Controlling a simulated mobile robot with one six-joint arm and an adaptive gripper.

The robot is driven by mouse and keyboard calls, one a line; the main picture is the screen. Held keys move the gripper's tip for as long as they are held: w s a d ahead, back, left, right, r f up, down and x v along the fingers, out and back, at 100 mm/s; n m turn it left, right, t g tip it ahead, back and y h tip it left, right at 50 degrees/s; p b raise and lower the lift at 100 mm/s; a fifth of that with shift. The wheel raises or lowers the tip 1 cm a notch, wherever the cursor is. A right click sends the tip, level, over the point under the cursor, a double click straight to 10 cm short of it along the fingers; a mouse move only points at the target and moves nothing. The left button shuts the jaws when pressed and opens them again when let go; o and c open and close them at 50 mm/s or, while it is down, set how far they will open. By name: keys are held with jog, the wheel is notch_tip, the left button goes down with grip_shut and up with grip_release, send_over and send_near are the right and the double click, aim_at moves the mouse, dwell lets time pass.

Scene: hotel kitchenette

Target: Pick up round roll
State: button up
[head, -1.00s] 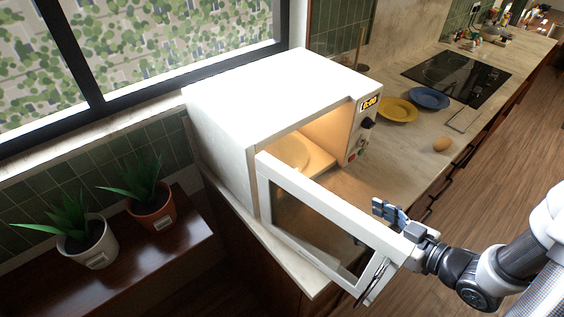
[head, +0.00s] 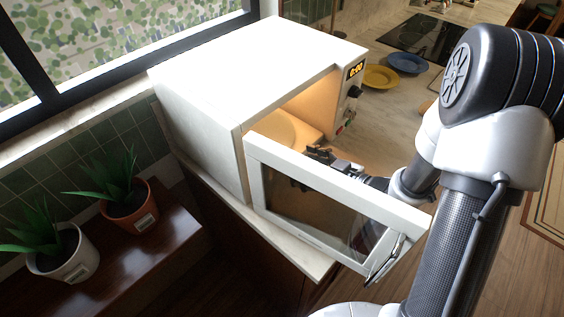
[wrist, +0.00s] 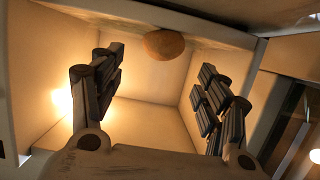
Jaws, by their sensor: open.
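A round brown roll (wrist: 164,44) shows in the wrist view inside the lit microwave, ahead of my gripper and between the lines of its fingers. My gripper (wrist: 163,72) has its two fingers wide apart with nothing between them, and the roll is beyond the fingertips. In the head view my gripper (head: 318,153) is at the microwave opening, behind the top edge of the open door. The roll inside is hidden there. A brownish round thing (head: 425,106) on the counter is mostly covered by my arm.
The white microwave (head: 235,80) stands on the counter with its door (head: 335,200) swung open, close to my arm. A yellow plate (head: 380,77) and a blue plate (head: 408,63) lie beyond it. Two potted plants (head: 130,205) stand at the left.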

jog(key=w+a+f+b, duration=0.2)
jog(key=w+a, duration=0.1)
jog(key=shift+a+f, duration=0.15)
jog(key=shift+f, duration=0.15)
jog(key=shift+w+a, duration=0.25)
